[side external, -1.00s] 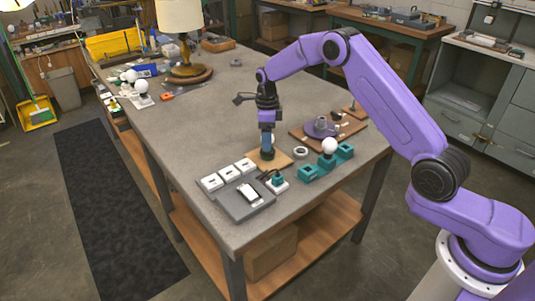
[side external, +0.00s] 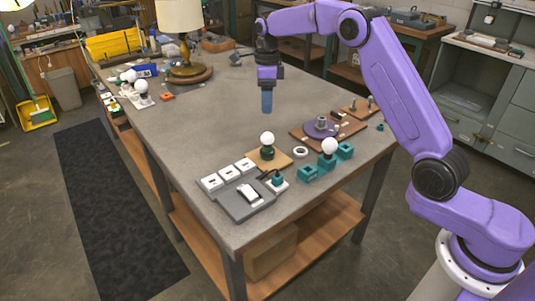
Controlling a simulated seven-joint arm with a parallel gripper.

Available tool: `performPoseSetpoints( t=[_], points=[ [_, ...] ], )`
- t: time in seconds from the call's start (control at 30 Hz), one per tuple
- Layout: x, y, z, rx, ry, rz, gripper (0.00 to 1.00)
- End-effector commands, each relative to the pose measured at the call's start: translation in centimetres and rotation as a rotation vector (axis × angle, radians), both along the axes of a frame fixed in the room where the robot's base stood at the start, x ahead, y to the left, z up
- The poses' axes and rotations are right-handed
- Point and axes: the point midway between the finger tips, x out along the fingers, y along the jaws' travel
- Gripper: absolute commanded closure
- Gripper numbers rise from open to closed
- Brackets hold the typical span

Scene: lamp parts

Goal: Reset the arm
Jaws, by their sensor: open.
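My gripper (side external: 267,100) hangs above the workbench (side external: 215,135), pointing down with nothing visible between its fingers. The fingers show as one blue shape from this side, and the gap between them is hard to see. Below it and apart from it, a white bulb (side external: 267,138) stands upright in a dark green socket (side external: 267,152) on a small wooden board (side external: 281,164). A second white bulb (side external: 329,145) sits on a teal holder (side external: 327,160) to the right.
A purple round part (side external: 318,130) lies on a brown board behind the bulbs. A white ring (side external: 300,152) lies between. A grey tray (side external: 232,205) and white blocks (side external: 228,173) are at the front. A lamp (side external: 183,45) stands at the back left. The bench middle is clear.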

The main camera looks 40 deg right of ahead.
Motion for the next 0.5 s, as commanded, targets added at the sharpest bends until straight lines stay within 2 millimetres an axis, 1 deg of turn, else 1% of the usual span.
performPoseSetpoints(
  t=[0.03, 0.1, 0.2, 0.37, 0.47, 0.5],
  points=[
    [0.1, 0.0, 1.0, 0.0, -0.004, 0.0, 0.28],
    [0.0, 0.0, 2.1, 0.0, -0.003, 0.0, 0.28],
    [0.1, 0.0, 3.2, 0.0, -0.003, -0.001, 0.28],
    [-0.1, 0.1, 4.2, 0.0, -0.001, 0.008, 0.28],
    [-0.5, 0.8, 4.6, 0.001, -0.001, 0.069, 0.28],
    [-0.8, 1.4, 4.8, 0.0, -0.001, 0.115, 0.28]
  ],
)
